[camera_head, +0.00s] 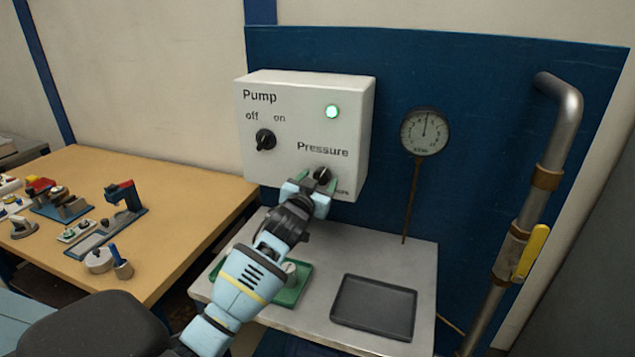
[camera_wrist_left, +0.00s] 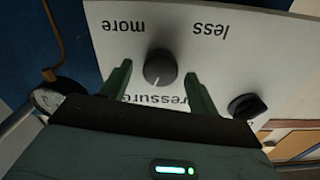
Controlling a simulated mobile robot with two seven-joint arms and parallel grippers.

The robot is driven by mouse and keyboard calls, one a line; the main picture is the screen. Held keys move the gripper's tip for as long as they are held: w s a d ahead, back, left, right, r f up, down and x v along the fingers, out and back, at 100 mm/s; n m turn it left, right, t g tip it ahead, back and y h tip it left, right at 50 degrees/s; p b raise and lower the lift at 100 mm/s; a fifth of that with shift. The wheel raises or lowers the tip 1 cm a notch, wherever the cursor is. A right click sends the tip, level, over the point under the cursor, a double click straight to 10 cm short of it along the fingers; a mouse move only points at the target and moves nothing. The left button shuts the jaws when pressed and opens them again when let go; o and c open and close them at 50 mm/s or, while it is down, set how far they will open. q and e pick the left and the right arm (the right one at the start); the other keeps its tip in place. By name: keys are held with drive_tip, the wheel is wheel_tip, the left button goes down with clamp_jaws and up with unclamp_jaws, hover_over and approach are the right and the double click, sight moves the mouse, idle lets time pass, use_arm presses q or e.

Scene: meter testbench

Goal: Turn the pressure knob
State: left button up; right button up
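The pressure knob (camera_head: 322,175) is a round dark knob low on the right of the white control box (camera_head: 354,110), under the word "Pressure". In the left wrist view the knob (camera_wrist_left: 159,67) sits between the words "more" and "less", with a light pointer mark. My left gripper (camera_head: 312,180) is at the box, and its fingers stand on either side of the knob. In the left wrist view the green fingers of the left gripper (camera_wrist_left: 160,80) are apart, with gaps to the knob on both sides. My right gripper is not in view.
A gauge (camera_head: 425,131) hangs to the right. A green tray (camera_head: 290,292) and a black tray (camera_head: 374,306) lie on the grey bench (camera_head: 422,262). A pipe with a yellow handle (camera_head: 531,252) stands right.

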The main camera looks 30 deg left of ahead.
use_arm(q)
drive_tip(key=shift+s, duration=0.1)
drive_tip(key=v, duration=0.7)
drive_tip(key=shift+s, duration=0.3)
drive_tip(key=shift+d, duration=0.1)
idle(0.4)
